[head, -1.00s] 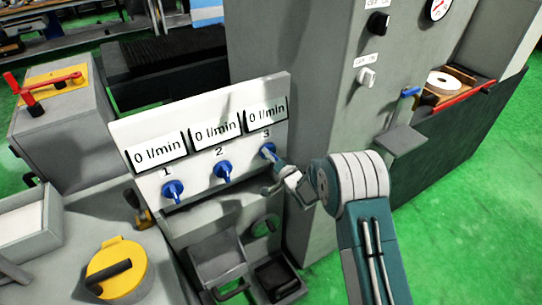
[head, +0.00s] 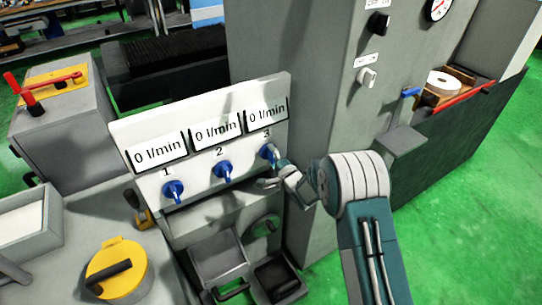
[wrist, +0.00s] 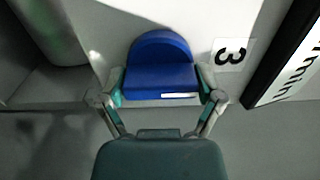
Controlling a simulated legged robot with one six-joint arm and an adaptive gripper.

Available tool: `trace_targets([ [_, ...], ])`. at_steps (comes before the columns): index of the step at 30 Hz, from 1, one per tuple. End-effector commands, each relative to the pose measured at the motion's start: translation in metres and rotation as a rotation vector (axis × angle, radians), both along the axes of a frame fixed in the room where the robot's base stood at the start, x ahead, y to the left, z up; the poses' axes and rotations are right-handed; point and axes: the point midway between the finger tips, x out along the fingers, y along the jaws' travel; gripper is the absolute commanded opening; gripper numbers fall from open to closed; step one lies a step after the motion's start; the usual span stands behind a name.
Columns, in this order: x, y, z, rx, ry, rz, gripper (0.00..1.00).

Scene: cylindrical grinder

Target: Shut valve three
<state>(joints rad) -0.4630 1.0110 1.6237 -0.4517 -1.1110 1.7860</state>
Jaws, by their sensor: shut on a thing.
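Valve three is a blue knob (head: 267,151) under the label 3 on the white panel (head: 245,165). In the wrist view the blue knob (wrist: 160,68) sits between my gripper's fingers (wrist: 162,95), beside the label 3 (wrist: 231,54). My gripper (head: 270,163) is shut on this knob in the head view and hides part of it. The display above it (head: 266,113) reads 0 l/min. Valve one (head: 173,190) and valve two (head: 222,170) are blue knobs to the left, and their displays also read 0 l/min.
A grey machine column (head: 300,100) rises behind and right of the panel. A yellow round lid (head: 117,270) with a black handle is at the lower left. Grey trays (head: 217,260) lie below the panel. Green floor is open at the right.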

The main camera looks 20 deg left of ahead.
Motion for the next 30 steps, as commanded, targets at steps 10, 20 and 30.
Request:
trace_targets([
  [10, -0.002, -0.003, -0.009, -0.002, 0.028, -0.003, 0.37],
  [20, -0.002, -0.003, -0.008, -0.001, 0.026, -0.003, 1.00],
  [30, -0.009, -0.012, -0.005, 0.002, 0.022, -0.003, 1.00],
])
